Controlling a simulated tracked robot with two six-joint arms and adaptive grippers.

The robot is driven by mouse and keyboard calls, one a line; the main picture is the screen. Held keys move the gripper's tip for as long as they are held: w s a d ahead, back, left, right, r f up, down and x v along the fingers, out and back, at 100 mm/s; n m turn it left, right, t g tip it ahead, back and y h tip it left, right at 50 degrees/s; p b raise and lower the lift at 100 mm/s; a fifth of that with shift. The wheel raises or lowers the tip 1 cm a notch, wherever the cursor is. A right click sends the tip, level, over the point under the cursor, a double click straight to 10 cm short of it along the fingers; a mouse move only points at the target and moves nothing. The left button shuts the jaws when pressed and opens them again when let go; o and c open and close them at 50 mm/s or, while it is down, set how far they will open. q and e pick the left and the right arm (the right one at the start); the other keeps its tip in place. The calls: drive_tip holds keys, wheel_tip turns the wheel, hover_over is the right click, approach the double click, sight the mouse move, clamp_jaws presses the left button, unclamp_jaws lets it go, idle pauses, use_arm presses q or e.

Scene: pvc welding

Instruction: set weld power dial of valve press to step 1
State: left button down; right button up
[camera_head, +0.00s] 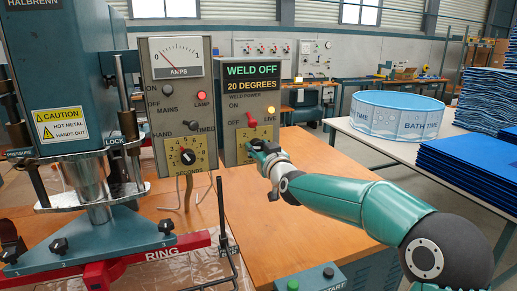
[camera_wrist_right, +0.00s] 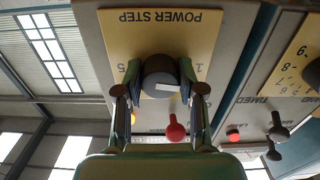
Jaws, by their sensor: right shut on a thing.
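The weld power dial (camera_wrist_right: 161,76) is a dark round knob on a yellow POWER STEP plate (camera_wrist_right: 205,28), upside down in the wrist view. My right gripper (camera_wrist_right: 160,80) is shut on it, one finger on each side. A white mark shows on the knob's face; which step it points to I cannot tell. In the head view my right gripper (camera_head: 260,150) covers the dial at the lower part of the grey control box (camera_head: 232,100). The box's display (camera_head: 251,77) reads WELD OFF, 20 DEGREES. My left gripper is not in view.
A red-tipped weld power switch (camera_head: 251,120) sits just above the gripper, beside a lit yellow lamp (camera_head: 270,111). Left is a timer box with a seconds dial (camera_head: 187,157). The press (camera_head: 70,85) stands further left. The orange tabletop (camera_head: 225,195) is mostly clear.

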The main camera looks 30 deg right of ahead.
drive_tip(key=shift+n, duration=1)
drive_tip(key=o, duration=1.1)
drive_tip(key=shift+o, duration=0.2)
drive_tip(key=v, duration=1.2)
drive_tip(key=shift+f, duration=0.15)
